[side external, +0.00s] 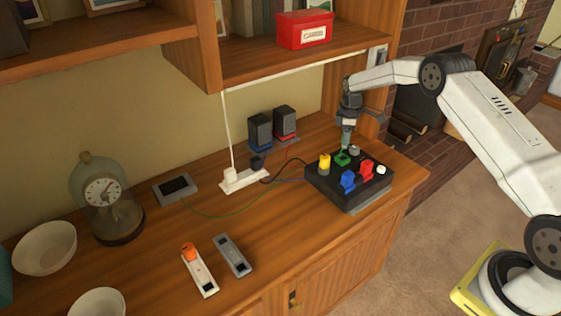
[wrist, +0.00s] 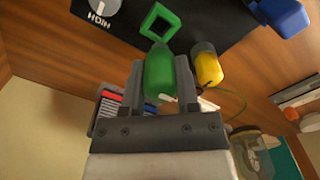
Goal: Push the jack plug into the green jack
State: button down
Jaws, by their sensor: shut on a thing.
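My gripper (side external: 347,146) points down over the black box (side external: 330,186). In the wrist view its two fingers (wrist: 160,85) are shut on the green jack plug (wrist: 159,75). The green jack is a square green frame (wrist: 160,22) on the box top, and it also shows in the side view (side external: 342,158) just under the fingertips. In the wrist view the plug's tip is close to the near edge of the frame and not inside it. I cannot tell whether they touch. In the side view the plug is hardly visible.
A yellow plug (side external: 324,164), a blue plug (side external: 347,182) and a red plug (side external: 367,172) stand on the box near the green jack. A grey knob (side external: 354,150) is close behind the gripper.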

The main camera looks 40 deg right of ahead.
aim_at(344, 147)
jog(key=shift+f, duration=1.45)
jog(key=shift+f, duration=1.35)
dwell(0.9)
jog(key=shift+c, duration=1.4)
grip_release()
jog(key=shift+r, duration=3.9)
